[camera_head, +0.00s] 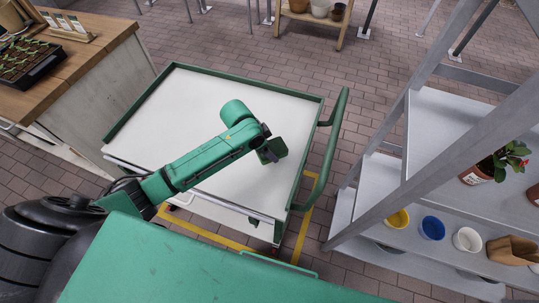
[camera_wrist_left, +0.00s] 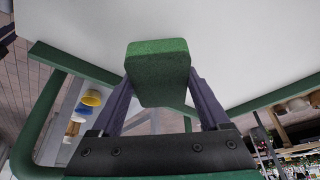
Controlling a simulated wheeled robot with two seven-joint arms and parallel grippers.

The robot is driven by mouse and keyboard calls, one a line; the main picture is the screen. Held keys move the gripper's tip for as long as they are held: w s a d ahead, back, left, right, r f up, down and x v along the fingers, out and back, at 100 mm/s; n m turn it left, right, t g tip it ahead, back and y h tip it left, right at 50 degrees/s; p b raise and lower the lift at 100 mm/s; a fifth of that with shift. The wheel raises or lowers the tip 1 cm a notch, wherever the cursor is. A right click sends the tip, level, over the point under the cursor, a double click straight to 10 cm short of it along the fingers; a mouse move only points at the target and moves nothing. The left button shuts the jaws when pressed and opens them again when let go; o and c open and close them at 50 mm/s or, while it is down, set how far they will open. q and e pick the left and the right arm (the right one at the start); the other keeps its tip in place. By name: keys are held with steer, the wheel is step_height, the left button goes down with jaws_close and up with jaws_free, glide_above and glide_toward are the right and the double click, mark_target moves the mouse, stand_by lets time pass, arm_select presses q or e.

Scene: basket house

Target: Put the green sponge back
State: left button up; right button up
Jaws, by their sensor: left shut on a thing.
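The green sponge (camera_wrist_left: 158,72) is a block held between the two fingers of my left gripper (camera_wrist_left: 160,92) in the left wrist view. In the head view my left gripper (camera_head: 268,152) is over the right part of the cart's white top, with the dark green sponge (camera_head: 280,147) at its end. The gap between the sponge and the cart top is hard to judge. The cart (camera_head: 315,98) has a green rim and a green handle at its right side. My right gripper is not in view.
A grey shelf rack (camera_head: 376,168) stands at the right with a yellow pot (camera_head: 398,219), a blue pot (camera_head: 432,228), a white pot (camera_head: 467,239) and a potted plant (camera_head: 488,165). A wooden counter (camera_head: 95,40) with a seedling tray (camera_head: 28,62) stands at the left. The cart top is otherwise bare.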

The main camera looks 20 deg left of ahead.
arm_select(q)
step_height(320, 180, down, 5)
steer(key=shift+a+r, duration=0.1)
steer(key=shift+a, duration=0.05)
steer(key=o, duration=1.3)
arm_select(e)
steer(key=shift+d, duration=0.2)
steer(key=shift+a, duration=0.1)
arm_select(q)
steer(key=shift+r, duration=0.15)
steer(key=v, duration=1.1)
steer(key=shift+s+a+r, duration=0.15)
steer(key=shift+r, duration=0.2)
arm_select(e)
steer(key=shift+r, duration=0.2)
